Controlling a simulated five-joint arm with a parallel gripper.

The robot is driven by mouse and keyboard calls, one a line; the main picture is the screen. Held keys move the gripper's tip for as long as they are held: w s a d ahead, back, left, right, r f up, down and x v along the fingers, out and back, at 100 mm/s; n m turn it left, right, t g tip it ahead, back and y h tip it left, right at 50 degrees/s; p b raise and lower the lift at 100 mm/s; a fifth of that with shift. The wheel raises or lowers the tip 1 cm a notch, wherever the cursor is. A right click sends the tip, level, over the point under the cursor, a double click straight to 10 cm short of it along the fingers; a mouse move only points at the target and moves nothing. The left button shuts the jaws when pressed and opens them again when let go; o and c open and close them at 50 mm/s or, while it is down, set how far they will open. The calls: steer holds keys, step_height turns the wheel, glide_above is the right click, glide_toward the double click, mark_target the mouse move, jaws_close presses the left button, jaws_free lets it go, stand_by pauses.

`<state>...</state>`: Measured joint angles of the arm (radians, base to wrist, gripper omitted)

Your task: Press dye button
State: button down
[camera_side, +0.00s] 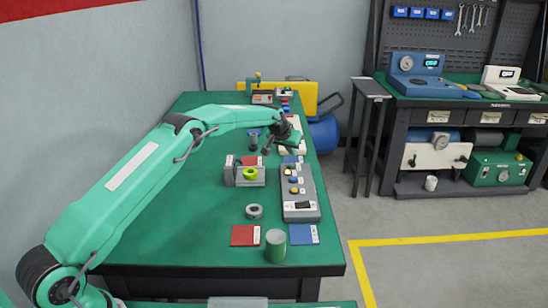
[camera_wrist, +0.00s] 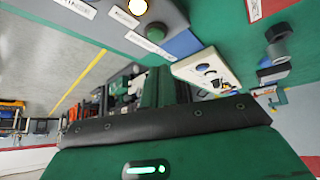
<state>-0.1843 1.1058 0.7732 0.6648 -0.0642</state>
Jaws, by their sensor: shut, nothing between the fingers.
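My gripper (camera_side: 291,150) is shut and empty, above the right side of the green bench, in the side view. A long grey control panel (camera_side: 312,213) lies just nearer the camera, with a blue button (camera_side: 293,180), a yellow button (camera_side: 294,190) and a black switch (camera_side: 303,205). In the wrist view a grey panel shows a bright yellow-lit button (camera_wrist: 138,6) and a green button (camera_wrist: 157,33). A cream panel (camera_wrist: 190,72) with small dark and blue controls lies past them. Labels are too small to read, so I cannot tell which is the dye button.
A fixture (camera_side: 230,175) holds a yellow-green ring (camera_side: 250,173). A grey ring (camera_side: 254,211), a green cylinder (camera_side: 275,246), a red pad (camera_side: 245,235) and a blue pad (camera_side: 304,234) sit near the front. The green bench top (camera_side: 190,220) is clear at left.

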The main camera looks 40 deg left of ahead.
mark_target(290, 166)
steer(key=shift+r, duration=1.25)
steer(key=shift+s+d+r, duration=0.1)
steer(key=shift+r, duration=0.15)
steer(key=s+d+r+m, duration=0.1)
steer(key=s+d+r, duration=0.3)
steer(key=s+r, duration=0.6)
steer(key=s+d+r, duration=0.5)
steer(key=s+r, duration=0.4)
steer(key=s, duration=0.2)
steer(key=s+d+r+m, duration=0.1)
steer(key=s+d+r, duration=0.15)
steer(key=s, duration=1.35)
steer(key=s+d+f, duration=0.1)
steer(key=s+f, duration=0.2)
steer(key=s, duration=0.4)
steer(key=s+d+f+g+h, duration=0.1)
steer(key=s+f, duration=0.3)
steer(key=s, duration=0.4)
steer(key=shift+s+d+m, duration=0.15)
steer(key=shift+s+m, duration=0.05)
steer(key=shift+m, duration=0.2)
